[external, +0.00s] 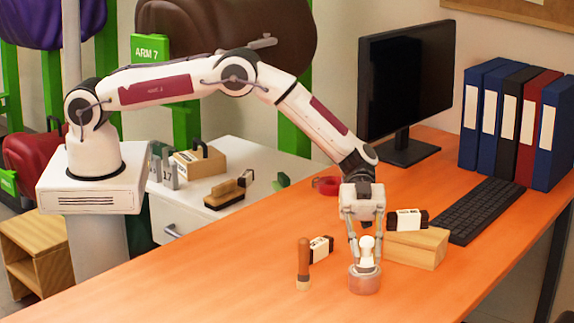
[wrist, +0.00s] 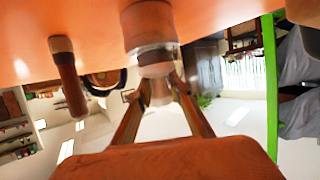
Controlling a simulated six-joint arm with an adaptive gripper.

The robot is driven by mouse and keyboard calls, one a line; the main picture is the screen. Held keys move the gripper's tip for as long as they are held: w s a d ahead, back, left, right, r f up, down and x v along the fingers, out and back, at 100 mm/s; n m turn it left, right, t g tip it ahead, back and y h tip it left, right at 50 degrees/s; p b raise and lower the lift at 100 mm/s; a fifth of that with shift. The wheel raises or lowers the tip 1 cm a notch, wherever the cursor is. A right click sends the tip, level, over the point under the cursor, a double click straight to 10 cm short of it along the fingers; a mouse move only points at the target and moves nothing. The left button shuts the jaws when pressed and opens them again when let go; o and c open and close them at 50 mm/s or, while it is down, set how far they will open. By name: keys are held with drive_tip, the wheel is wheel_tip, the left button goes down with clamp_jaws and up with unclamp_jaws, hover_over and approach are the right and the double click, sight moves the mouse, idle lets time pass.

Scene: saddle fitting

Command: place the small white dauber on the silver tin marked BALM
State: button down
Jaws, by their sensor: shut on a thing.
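The small white dauber (external: 367,250) stands upright between the fingers of my gripper (external: 366,263), which is shut on it. The silver tin (external: 365,284), tinted orange by the table, is directly below. The dauber's lower end appears at the tin's top; I cannot tell whether it touches. In the wrist view the dauber (wrist: 158,72) lies between my gripper's fingers (wrist: 158,82), in line with the tin (wrist: 148,27). The BALM marking is not readable.
A brown-handled tool (external: 303,262) stands left of the tin, near a black-and-white block (external: 320,248). A wooden block (external: 418,248) with another black-and-white piece (external: 408,219) sits to the right. A keyboard (external: 483,210) and monitor (external: 405,85) are behind. The front left table is clear.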

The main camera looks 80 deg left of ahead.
idle(0.3)
drive_tip(key=c, duration=1.8)
unclamp_jaws()
drive_tip(key=shift+f, duration=0.1)
drive_tip(key=shift+c, duration=0.2)
drive_tip(key=shift+a, duration=0.1)
drive_tip(key=s+v, duration=0.1)
drive_tip(key=v, duration=1.1)
drive_tip(key=shift+w, duration=0.45)
